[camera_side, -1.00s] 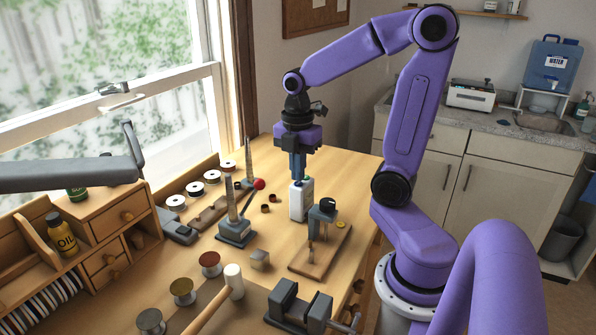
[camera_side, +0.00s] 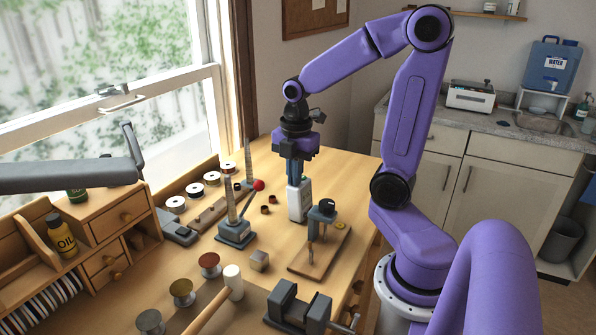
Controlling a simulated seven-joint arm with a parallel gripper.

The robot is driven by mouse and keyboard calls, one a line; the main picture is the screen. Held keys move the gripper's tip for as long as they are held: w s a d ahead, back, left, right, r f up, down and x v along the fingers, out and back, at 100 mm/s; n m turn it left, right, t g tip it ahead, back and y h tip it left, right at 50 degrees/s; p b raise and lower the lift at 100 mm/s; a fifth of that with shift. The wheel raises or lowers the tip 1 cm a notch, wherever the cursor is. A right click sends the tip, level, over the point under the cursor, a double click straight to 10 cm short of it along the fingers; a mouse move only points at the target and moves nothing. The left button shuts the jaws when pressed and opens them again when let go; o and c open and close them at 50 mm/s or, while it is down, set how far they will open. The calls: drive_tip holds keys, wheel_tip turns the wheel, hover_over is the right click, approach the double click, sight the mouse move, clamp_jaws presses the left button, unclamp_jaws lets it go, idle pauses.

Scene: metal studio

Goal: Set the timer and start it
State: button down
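My gripper (camera_side: 294,181) points down over the workbench (camera_side: 340,172). Its fingertips are right at the top of a white upright container or box (camera_side: 299,206), overlapping it in this view. I cannot tell whether they touch it. The finger gap is too small to make out, so I cannot tell open from shut. No timer with a readable dial or display is clear. A white appliance with dark front details (camera_side: 470,96) stands on the back counter, far from my gripper. I cannot tell whether it is the timer.
A small press on a wooden board (camera_side: 320,255) stands just right of the container. A grey tool with a red-knobbed lever (camera_side: 236,232) is to the left. A vise (camera_side: 298,308) and a mallet (camera_side: 233,282) are in front. Spools (camera_side: 194,189) line the window side.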

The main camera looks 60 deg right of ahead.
sight(304, 177)
drive_tip(key=shift+s+f, duration=0.45)
drive_tip(key=shift+f, duration=0.1)
drive_tip(key=shift+w+r, duration=0.1)
drive_tip(key=shift+r, duration=0.15)
wheel_tip(304, 177, up, 15)
drive_tip(key=shift+w+f, duration=0.2)
drive_tip(key=shift+w, duration=0.2)
drive_tip(key=shift+d, duration=0.1)
drive_tip(key=d, duration=0.2)
drive_tip(key=s+d, duration=0.1)
drive_tip(key=shift+r, duration=0.25)
wheel_tip(304, 177, down, 14)
idle(0.3)
